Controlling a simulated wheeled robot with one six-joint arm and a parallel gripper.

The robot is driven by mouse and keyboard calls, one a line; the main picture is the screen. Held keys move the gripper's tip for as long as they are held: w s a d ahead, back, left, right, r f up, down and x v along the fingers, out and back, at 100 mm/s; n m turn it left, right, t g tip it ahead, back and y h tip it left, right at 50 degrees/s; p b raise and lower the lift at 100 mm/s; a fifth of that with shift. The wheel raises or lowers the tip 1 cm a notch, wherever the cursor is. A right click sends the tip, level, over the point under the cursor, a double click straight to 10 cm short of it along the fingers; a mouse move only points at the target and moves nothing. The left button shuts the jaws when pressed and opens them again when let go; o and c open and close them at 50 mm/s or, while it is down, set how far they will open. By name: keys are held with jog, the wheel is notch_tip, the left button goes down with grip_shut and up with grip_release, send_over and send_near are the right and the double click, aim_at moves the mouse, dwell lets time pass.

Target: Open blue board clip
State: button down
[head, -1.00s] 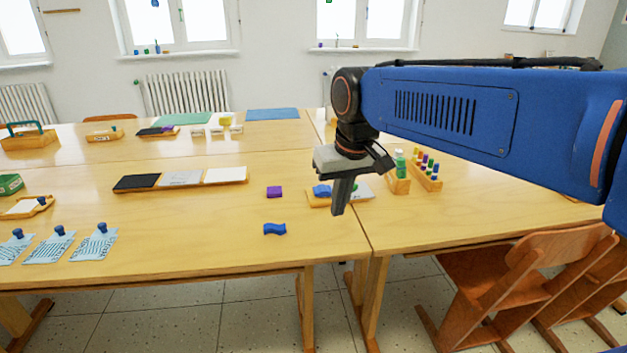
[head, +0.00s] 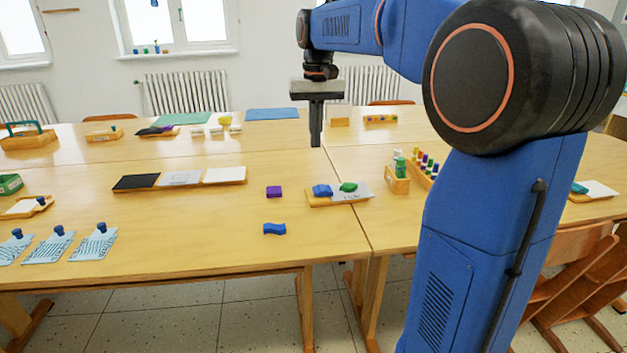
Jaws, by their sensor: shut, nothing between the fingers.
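A small wooden board with white paper (head: 22,208) lies at the left table edge and has a dark blue clip (head: 41,201) at its right end. It is too small to tell whether the clip is open or shut. Another board with white paper (head: 600,189) at the far right carries a teal clip-like piece (head: 579,187). My gripper (head: 316,142) points down, shut and empty, in front of the rear tables. It is far from both boards and touches nothing that I can see.
A wooden board (head: 318,201) near the middle holds a blue piece (head: 322,190) and a green piece (head: 348,187). A blue wavy block (head: 274,229) and a purple block (head: 274,192) lie nearby. Several light-blue sheets (head: 50,249) with blue knobs lie front left.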

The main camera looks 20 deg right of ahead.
aim_at(314, 190)
jog(key=shift+w+d+r, duration=0.1)
jog(key=shift+w+d, duration=0.1)
jog(key=shift+w, duration=0.5)
notch_tip(314, 190, down, 14)
jog(key=shift+a, duration=0.15)
dwell(0.4)
jog(key=shift+a+f+h, duration=0.2)
jog(key=shift+f+h, duration=0.2)
jog(key=shift+d, duration=0.15)
jog(key=shift+r, duration=0.2)
jog(key=shift+r, duration=0.65)
